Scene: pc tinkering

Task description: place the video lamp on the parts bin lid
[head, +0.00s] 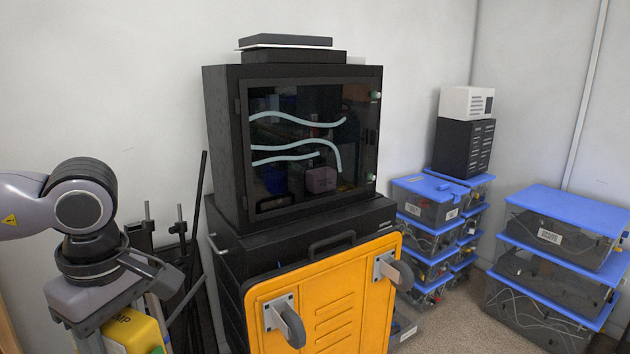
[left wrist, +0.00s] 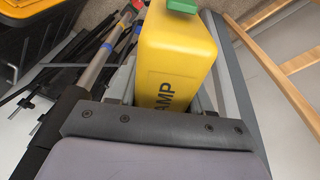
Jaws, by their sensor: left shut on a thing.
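The video lamp is a yellow block with dark lettering ending in "AMP". It shows at the lower left of the head view (head: 138,334) and in the left wrist view (left wrist: 177,50), where a green part tops its far end. My left gripper (left wrist: 165,88) is shut on the lamp, with its fingers on both sides. In the head view the lamp's lower part is cut off by the frame. Blue lids top several clear bins at the right, including a near stack (head: 570,208) and a farther stack (head: 437,187). I cannot tell which is the parts bin lid. My right gripper is out of view.
A black cabinet (head: 222,150) with a glass door stands in the middle. A yellow-orange wheeled panel (head: 335,300) leans before it. Dark stands and poles (head: 197,230) are close to my left arm. The near stack's top lid is bare. Carpet (head: 462,315) is open between the stacks.

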